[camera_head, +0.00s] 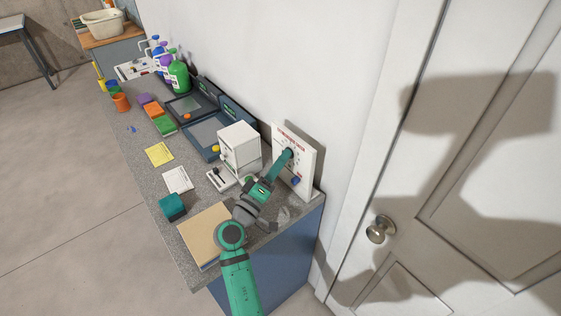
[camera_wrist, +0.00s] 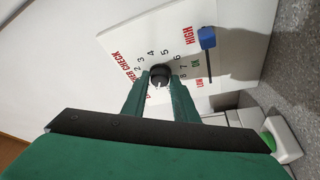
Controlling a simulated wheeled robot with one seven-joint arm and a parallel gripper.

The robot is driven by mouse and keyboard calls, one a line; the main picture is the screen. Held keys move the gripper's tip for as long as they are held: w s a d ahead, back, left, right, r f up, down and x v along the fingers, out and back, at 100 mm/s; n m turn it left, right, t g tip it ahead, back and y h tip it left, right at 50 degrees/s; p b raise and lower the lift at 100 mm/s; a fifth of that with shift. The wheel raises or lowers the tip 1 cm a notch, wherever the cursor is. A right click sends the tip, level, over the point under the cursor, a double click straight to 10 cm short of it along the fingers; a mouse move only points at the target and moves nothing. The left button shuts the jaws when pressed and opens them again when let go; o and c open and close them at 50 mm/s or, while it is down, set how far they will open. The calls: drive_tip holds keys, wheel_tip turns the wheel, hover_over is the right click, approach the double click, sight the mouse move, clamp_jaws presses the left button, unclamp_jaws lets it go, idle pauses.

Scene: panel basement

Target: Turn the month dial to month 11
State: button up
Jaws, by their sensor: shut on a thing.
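A white panel (camera_head: 306,163) with red lettering stands upright against the wall at the end of the counter. In the wrist view the panel (camera_wrist: 240,15) shows tilted, with a black round dial (camera_wrist: 160,72) ringed by printed numbers, of which about 2 to 8 can be read. The rest of the ring is hidden behind my fingers. My gripper (camera_wrist: 160,85) is shut on the dial, one green finger on each side. In the head view my gripper (camera_head: 287,157) reaches the panel face and covers the dial. Which number the dial points at I cannot tell.
A blue slider (camera_wrist: 207,38) sits beside HIGH, OK and LOW labels on the panel. A white box (camera_head: 240,147) stands left of the panel. A teal cube (camera_head: 172,207) and a tan board (camera_head: 203,235) lie on the counter. A door (camera_head: 450,170) is at right.

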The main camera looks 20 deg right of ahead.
idle(0.4)
drive_tip(key=o, duration=1)
drive_tip(key=shift+w+a, duration=0.1)
drive_tip(key=shift+v, duration=3.75)
